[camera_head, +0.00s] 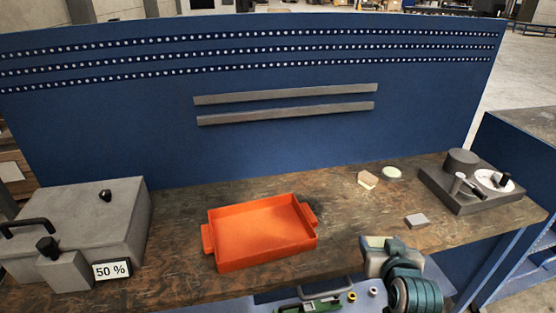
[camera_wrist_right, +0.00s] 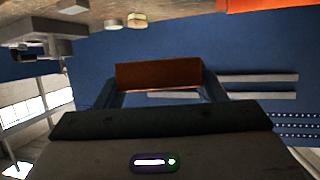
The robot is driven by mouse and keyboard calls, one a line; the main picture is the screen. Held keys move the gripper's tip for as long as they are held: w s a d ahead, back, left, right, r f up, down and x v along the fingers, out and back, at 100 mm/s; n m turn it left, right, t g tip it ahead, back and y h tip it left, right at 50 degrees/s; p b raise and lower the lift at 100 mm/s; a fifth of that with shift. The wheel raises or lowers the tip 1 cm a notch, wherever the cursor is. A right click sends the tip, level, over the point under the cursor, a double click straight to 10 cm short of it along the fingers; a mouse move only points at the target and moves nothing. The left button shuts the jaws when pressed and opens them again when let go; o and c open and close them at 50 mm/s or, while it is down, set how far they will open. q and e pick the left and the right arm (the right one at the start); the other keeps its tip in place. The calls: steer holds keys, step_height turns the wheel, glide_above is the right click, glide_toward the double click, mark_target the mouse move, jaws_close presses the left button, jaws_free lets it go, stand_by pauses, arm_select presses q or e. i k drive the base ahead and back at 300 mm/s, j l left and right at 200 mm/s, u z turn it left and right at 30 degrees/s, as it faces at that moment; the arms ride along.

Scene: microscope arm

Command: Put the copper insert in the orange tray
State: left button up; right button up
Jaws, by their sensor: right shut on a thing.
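The orange tray (camera_head: 262,228) sits empty in the middle of the workbench in the head view, with a handle at each side. Part of it shows at the top right corner of the right wrist view (camera_wrist_right: 262,5). My right gripper (camera_head: 377,246) is at the bench's front edge, to the right of the tray and apart from it. In the right wrist view (camera_wrist_right: 160,85) it is shut on a copper-brown block, the copper insert (camera_wrist_right: 158,74), held between its two fingers. The insert cannot be made out in the head view. My left gripper is not in view.
A grey box with a "50 %" sign (camera_head: 112,270) stands at the left. A beige block (camera_head: 367,180), a pale round disc (camera_head: 391,173) and a small grey block (camera_head: 417,221) lie right of the tray. A grey device (camera_head: 462,175) stands far right. A blue panel (camera_head: 300,150) rises behind.

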mark_target(293, 218)
steer(key=i+l, duration=0.15)
steer(key=l, duration=0.2)
steer(key=i+l, duration=0.15)
steer(key=l, duration=0.2)
steer(key=i+l, duration=0.15)
steer(key=l, duration=0.25)
